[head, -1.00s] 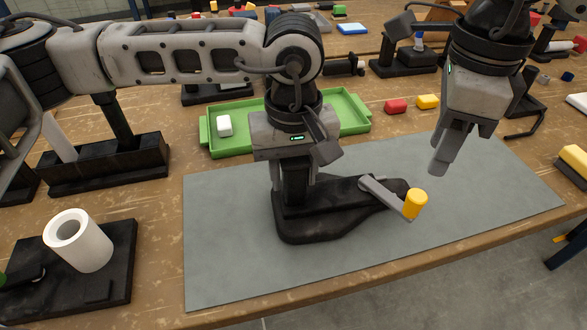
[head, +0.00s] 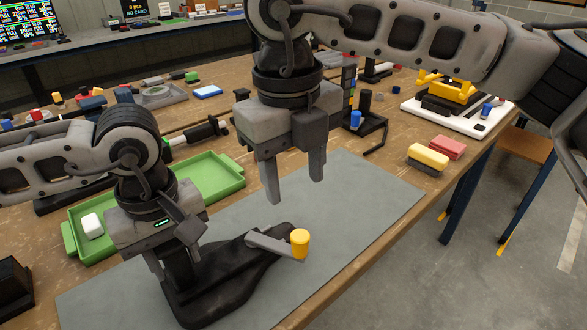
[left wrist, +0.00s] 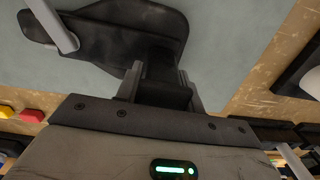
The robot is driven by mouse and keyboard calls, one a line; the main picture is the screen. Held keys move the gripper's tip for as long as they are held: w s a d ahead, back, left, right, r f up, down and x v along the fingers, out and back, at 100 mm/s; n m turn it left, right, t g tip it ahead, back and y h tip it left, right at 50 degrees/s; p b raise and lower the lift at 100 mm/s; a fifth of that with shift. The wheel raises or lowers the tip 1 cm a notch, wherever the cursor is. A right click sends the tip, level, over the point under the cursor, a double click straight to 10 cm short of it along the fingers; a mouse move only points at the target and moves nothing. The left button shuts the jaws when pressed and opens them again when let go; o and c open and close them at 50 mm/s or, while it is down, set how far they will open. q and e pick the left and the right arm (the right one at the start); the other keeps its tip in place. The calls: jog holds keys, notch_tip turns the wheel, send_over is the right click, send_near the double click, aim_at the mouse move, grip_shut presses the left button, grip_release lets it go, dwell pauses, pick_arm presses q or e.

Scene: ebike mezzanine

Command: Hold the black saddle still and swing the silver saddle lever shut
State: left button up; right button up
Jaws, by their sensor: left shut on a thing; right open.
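The black saddle (head: 262,258) lies on the grey mat in the head view. My left gripper (head: 182,272) is shut on its wide rear part, and the left wrist view (left wrist: 155,88) shows the jaws around a black block of it. The silver saddle lever (head: 272,244) sticks out sideways over the saddle's narrow end, with a yellow knob (head: 300,243) at its tip. The lever's arm also shows in the left wrist view (left wrist: 52,22). My right gripper (head: 294,190) is open and empty, above the mat and behind the lever, apart from it.
A green tray (head: 215,177) with a white block (head: 92,225) stands behind my left gripper. A yellow block (head: 429,156) and a red block (head: 448,146) lie near the table's right edge. The grey mat (head: 370,195) is clear to the right of the lever.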

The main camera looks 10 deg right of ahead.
aim_at(299, 234)
jog(key=shift+m, duration=0.5)
jog(key=f, duration=1.2)
jog(key=shift+w+d, duration=0.1)
jog(key=shift+d, duration=0.25)
jog(key=shift+r, duration=0.1)
